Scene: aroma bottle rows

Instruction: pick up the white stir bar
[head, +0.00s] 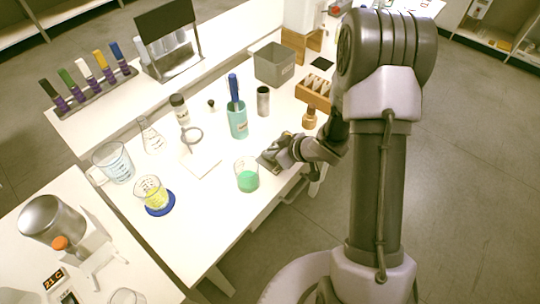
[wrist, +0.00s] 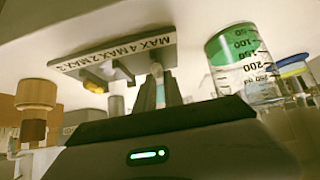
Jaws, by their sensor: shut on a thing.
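The wrist view is upside down. A grey labelled holder (wrist: 110,52) with "MAX" lettering is close at the fingertips; I cannot tell whether the bar touches it. In the head view my gripper (head: 270,160) is right of the beaker of green liquid (head: 247,178), and the bar is too small to make out.
The green beaker also stands close in the wrist view (wrist: 240,65). A teal cup with a blue marker (head: 238,122), a dark-capped bottle (head: 263,102) and a wooden rack (head: 313,92) stand behind my gripper. A yellow beaker (head: 151,192) is left.

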